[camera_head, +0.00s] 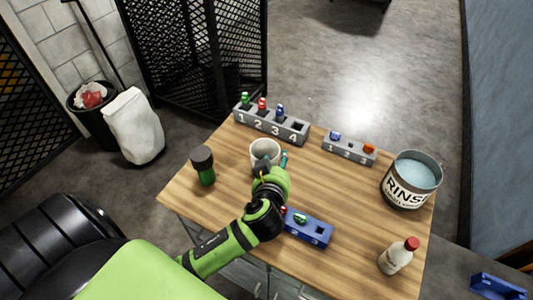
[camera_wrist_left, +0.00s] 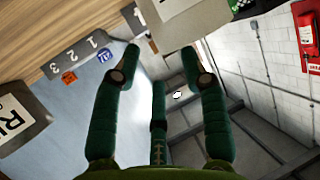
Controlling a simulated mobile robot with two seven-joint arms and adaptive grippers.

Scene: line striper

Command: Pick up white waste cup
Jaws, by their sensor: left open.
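The white waste cup (camera_head: 264,149) stands on the wooden table, near the middle of its left half in the head view. My left gripper (camera_head: 273,164) is open, with its fingers at the near side and right edge of the cup. The gripper hides the cup's lower front, and I cannot tell whether a finger touches it. In the left wrist view the open fingers (camera_wrist_left: 165,75) point up towards a pale object (camera_wrist_left: 190,25) cut off at the top edge, which may be the cup. My right gripper is not in view.
A four-slot grey rack (camera_head: 290,129) stands behind the cup, a three-slot grey rack (camera_head: 348,151) to its right. A green jar with a dark lid (camera_head: 204,166) is left. A blue holder (camera_head: 313,232), RINSE bucket (camera_head: 405,197) and white bottle (camera_head: 393,262) are right.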

